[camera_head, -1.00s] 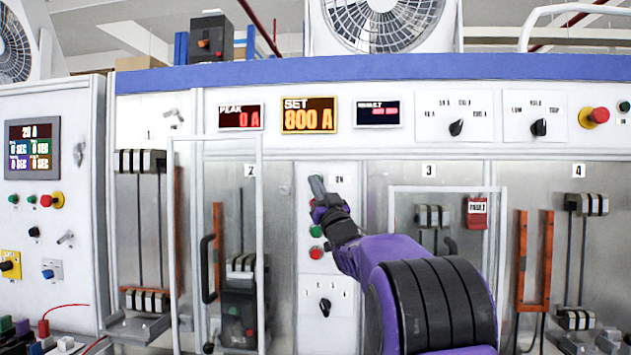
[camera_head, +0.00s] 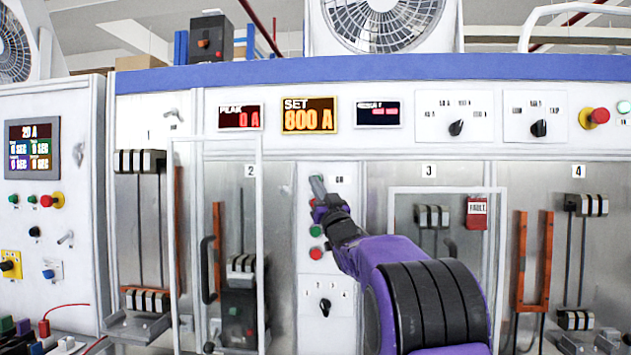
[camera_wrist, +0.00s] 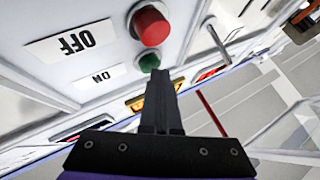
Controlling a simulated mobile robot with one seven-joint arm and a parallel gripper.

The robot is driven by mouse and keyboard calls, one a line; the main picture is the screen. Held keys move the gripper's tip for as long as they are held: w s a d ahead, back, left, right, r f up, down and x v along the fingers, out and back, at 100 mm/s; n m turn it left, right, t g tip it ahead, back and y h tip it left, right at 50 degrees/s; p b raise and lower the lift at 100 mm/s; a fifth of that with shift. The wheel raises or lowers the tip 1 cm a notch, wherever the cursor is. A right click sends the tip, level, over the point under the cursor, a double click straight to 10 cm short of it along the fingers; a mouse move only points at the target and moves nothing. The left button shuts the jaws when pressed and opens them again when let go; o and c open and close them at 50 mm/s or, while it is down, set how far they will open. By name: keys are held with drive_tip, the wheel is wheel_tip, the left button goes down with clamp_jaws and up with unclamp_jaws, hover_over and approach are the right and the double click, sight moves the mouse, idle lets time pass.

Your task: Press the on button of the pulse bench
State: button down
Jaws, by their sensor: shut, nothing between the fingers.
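The pulse bench has a narrow white button panel (camera_head: 342,262) in its middle, with an ON label (camera_head: 339,180) near the top. In the wrist view, which is turned over, the green button (camera_wrist: 149,62) lies by the ON label (camera_wrist: 103,77). The larger red button (camera_wrist: 150,25) lies by the OFF label (camera_wrist: 70,42). My gripper (camera_head: 318,186) is shut and empty in front of the panel's top. In the wrist view its fingertips (camera_wrist: 161,74) are right at the green button's edge; I cannot tell whether they touch. In the head view my gripper hides that green button.
Lower on the panel are another green button (camera_head: 315,231), a red button (camera_head: 316,253) and a rotary knob (camera_head: 325,306). A clear framed door (camera_head: 258,230) stands to the left, and another framed door (camera_head: 393,215) to the right. Displays (camera_head: 309,115) sit above.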

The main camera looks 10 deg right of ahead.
drive_tip(key=shift+s, duration=0.15)
drive_tip(key=shift+s+a+b, duration=0.3)
drive_tip(key=shift+s+b, duration=0.45)
drive_tip(key=shift+b, duration=0.35)
drive_tip(key=s+b, duration=0.1)
drive_tip(key=s+a+b, duration=0.1)
drive_tip(key=s+b, duration=0.2)
drive_tip(key=b, duration=0.1)
drive_tip(key=shift+s+a, duration=0.25)
drive_tip(key=shift+s, duration=0.1)
